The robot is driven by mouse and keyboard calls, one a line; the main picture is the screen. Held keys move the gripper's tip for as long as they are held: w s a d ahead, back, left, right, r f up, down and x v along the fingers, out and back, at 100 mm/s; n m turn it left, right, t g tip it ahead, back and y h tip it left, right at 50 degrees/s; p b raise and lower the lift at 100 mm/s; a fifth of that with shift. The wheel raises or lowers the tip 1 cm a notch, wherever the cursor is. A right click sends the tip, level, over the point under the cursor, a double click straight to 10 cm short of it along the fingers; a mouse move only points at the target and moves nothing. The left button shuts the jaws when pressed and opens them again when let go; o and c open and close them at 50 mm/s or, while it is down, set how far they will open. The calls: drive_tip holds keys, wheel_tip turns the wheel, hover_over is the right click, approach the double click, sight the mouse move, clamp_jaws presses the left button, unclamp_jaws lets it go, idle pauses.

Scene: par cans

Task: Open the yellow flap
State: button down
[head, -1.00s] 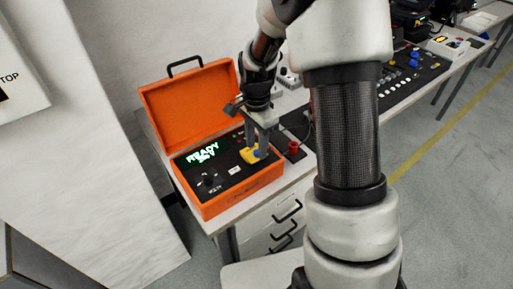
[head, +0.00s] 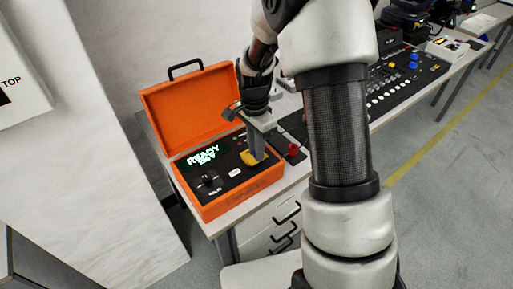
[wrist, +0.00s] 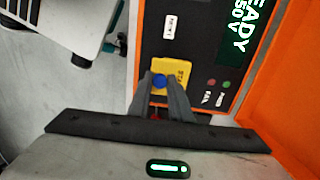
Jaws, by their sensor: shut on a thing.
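The yellow flap (head: 251,158) lies flat on the black panel of the orange case. It also shows in the wrist view (wrist: 180,70), with dark lettering on it. A round blue knob (wrist: 160,82) sits at its near edge in the wrist view. My gripper (head: 259,157) points down over the flap. In the wrist view its two fingertips (wrist: 160,84) are close together, one on each side of the blue knob, and shut on it. The fingers hide the knob in the head view and part of the flap.
The orange case (head: 240,195) stands with its lid (head: 190,105) open on a white table. Its display (head: 203,153) reads READY. A red knob (head: 293,149) is to the right of the case. Another black control panel (head: 408,75) lies further back on the right.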

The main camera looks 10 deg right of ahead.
drive_tip(key=g+p, duration=0.1)
drive_tip(key=p, duration=0.1)
drive_tip(key=w+r+g+h+p, duration=0.1)
drive_tip(key=shift+w+a+r+g+p, duration=0.1)
drive_tip(key=shift+a+r+g+p, duration=0.15)
drive_tip(key=shift+g+p, duration=0.1)
drive_tip(key=shift+w+a+r+g+h+p, duration=0.1)
drive_tip(key=shift+w+a+g+h+p, duration=0.1)
drive_tip(key=shift+w+g+h+p, duration=0.45)
drive_tip(key=shift+w+a+r+g+h, duration=0.1)
drive_tip(key=shift+w+g+h, duration=0.1)
drive_tip(key=shift+g, duration=0.45)
drive_tip(key=shift+w+a+r+g+h, duration=0.1)
drive_tip(key=shift+w+g, duration=0.1)
drive_tip(key=shift+g, duration=0.45)
drive_tip(key=c, duration=1.6)
unclamp_jaws()
drive_tip(key=shift+v, duration=3.75)
